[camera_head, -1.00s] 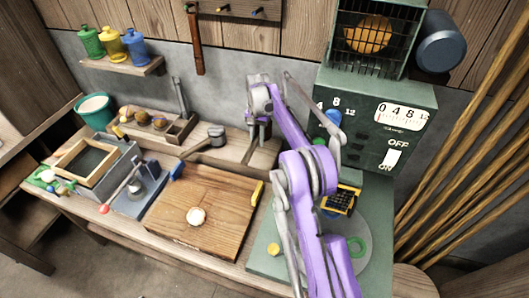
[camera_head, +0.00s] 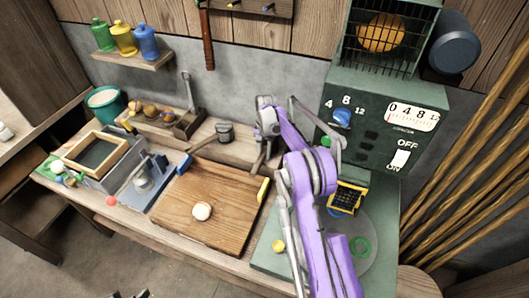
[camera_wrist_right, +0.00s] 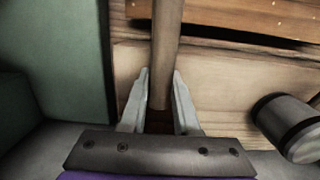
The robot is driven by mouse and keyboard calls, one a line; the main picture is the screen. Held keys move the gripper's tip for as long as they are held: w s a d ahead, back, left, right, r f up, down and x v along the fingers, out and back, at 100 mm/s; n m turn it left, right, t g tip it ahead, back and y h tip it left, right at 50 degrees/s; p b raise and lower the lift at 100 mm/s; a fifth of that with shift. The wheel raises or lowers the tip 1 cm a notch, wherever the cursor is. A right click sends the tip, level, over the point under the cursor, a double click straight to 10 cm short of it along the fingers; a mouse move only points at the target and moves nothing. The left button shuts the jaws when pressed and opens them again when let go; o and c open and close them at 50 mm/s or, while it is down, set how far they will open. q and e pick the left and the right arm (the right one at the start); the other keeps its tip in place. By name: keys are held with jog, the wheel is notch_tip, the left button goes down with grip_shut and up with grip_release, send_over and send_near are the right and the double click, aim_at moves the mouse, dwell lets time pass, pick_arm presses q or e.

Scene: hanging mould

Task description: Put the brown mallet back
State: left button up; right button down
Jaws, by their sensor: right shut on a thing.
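My right gripper (camera_head: 264,148) is low over the back of the bench, beside the green machine. In the right wrist view its fingers (camera_wrist_right: 160,95) are shut on a brown wooden handle (camera_wrist_right: 166,50), which I take to be the mallet's. The handle runs up out of that view, so its head is not seen there. In the head view the held tool is mostly hidden by my gripper and is too small to make out. A wall rack (camera_head: 245,6) with pegs is cut off at the top; a red-brown handled tool (camera_head: 208,40) hangs at its left.
The green machine (camera_head: 380,125) is close on the right. A wooden board (camera_head: 225,190) with a pale round lump (camera_head: 202,212) lies in front.

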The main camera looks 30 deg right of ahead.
jog(key=c, duration=0.6)
grip_release()
jog(key=shift+f, duration=0.1)
jog(key=shift+c, duration=0.2)
notch_tip(320, 180, up, 12)
jog(key=s+a+r+n+t, duration=0.2)
jog(key=s+a+r+n, duration=0.1)
jog(key=s+a+r, duration=0.4)
jog(key=s+a+r+n+t+h, duration=0.1)
jog(key=s+a+r, duration=0.1)
jog(key=s, duration=0.2)
jog(key=s+a+r+n, duration=0.1)
jog(key=s+a+r, duration=0.1)
jog(key=s+a, duration=0.15)
jog(key=s+a+f+n+t, duration=0.1)
jog(key=s+a+f, duration=0.1)
jog(key=s, duration=0.4)
jog(key=s+a+f+n+t, duration=0.1)
jog(key=s+f+n, duration=0.1)
jog(key=s, duration=0.5)
jog(key=s+a+f+n+t, duration=0.1)
jog(key=s+a+f, duration=0.1)
jog(key=s+f, duration=0.2)
jog(key=s, duration=0.3)
jog(key=shift+a+n+p, duration=0.35)
jog(key=shift+n, duration=0.05)
